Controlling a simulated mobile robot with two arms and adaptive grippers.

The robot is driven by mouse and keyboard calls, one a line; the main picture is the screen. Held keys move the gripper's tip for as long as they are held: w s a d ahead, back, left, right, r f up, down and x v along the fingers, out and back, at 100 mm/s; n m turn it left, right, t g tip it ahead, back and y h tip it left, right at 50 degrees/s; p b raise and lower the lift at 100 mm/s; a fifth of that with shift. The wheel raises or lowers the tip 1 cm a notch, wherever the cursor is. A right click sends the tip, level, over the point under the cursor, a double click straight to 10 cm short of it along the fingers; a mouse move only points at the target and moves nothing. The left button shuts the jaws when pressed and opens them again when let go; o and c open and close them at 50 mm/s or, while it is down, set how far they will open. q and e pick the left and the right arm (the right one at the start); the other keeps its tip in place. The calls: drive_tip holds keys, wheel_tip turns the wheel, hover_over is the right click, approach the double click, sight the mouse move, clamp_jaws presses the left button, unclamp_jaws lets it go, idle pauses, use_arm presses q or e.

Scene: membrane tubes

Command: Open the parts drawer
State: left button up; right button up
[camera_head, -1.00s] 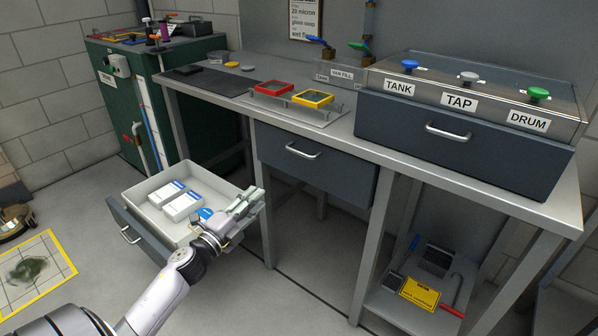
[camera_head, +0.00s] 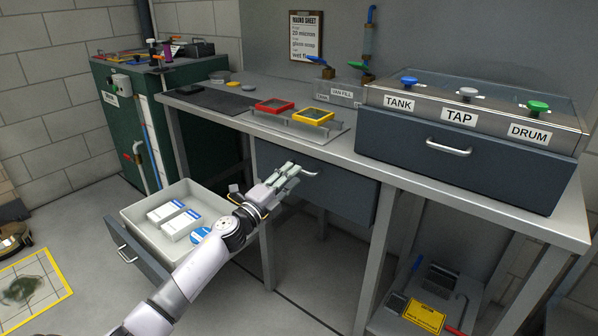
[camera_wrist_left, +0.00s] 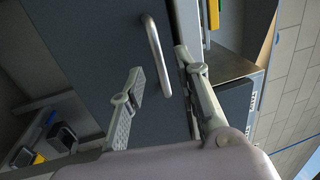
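The middle drawer (camera_head: 345,194) under the bench is a closed dark blue-grey front with a bar handle (camera_head: 311,173). My left gripper (camera_head: 292,174) is just in front of this handle, at its left in the head view. In the left wrist view the gripper (camera_wrist_left: 160,72) is open and empty, and the bar handle (camera_wrist_left: 157,55) lies between the lines of its two fingers, apparently just ahead of the tips. I cannot tell whether it touches. Which drawer is the parts drawer is not labelled. My right gripper is not in view.
An open drawer (camera_head: 140,245) with white-and-blue boxes (camera_head: 181,223) juts out at lower left, beside my left arm. A closed drawer (camera_head: 452,165) sits on the bench under the TANK, TAP and DRUM labels. Red and yellow framed sieves (camera_head: 313,116) stand on the bench.

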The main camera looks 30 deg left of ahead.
use_arm(q)
drive_tip(key=shift+w+d+r, duration=0.1)
drive_tip(key=shift+w+r, duration=0.05)
drive_tip(key=shift+w, duration=0.8)
drive_tip(key=shift+w+d+r, duration=0.1)
drive_tip(key=shift+w+r, duration=0.05)
drive_tip(key=shift+w, duration=0.8)
clamp_jaws()
